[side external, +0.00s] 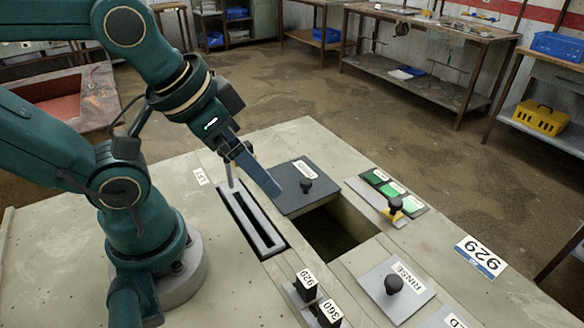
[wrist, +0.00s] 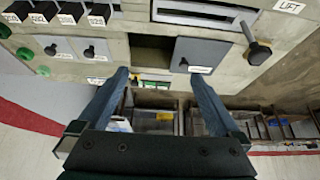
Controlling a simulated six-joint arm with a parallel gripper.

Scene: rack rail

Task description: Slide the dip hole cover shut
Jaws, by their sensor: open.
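The dip hole cover (side external: 290,178) is a dark grey square plate with a black knob (side external: 306,185). It lies to the far side of the dark, uncovered dip hole (side external: 335,232). In the wrist view the cover (wrist: 208,52) is right of the hole (wrist: 152,52), with its knob (wrist: 184,62) near the right finger's tip. My gripper (side external: 270,188) is open and empty above the bench, left of the knob. It also shows in the wrist view (wrist: 158,78), fingers apart. One finger is mostly hidden in the side view.
A lift lever (side external: 231,170) stands in a pale slotted frame (side external: 262,232) close to my gripper. A green panel (side external: 378,182) with a yellow-based knob (side external: 395,205) is right of the cover. A rinse cover (side external: 410,278) and labelled black blocks (side external: 306,286) are nearer the camera.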

